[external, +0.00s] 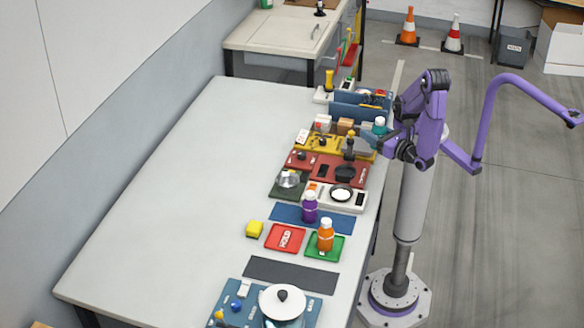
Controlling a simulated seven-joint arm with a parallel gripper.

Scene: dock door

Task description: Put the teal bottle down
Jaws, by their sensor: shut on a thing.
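The teal bottle (379,125) has a white cap and is near the far right edge of the table. It looks roughly upright. My gripper (378,133) is shut on it, reaching in from the right. The arm hides part of the bottle, and I cannot tell how far its base is above the surface. A purple bottle (310,208) stands on a blue mat (283,213). An orange bottle (325,237) stands on a green mat (338,249). A red mat (271,241) marked "HOLD" lies empty beside the green one.
A bare dark grey mat (282,275) lies nearer the front. Boards with several fixtures line the right edge. The table's left half (185,190) is clear.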

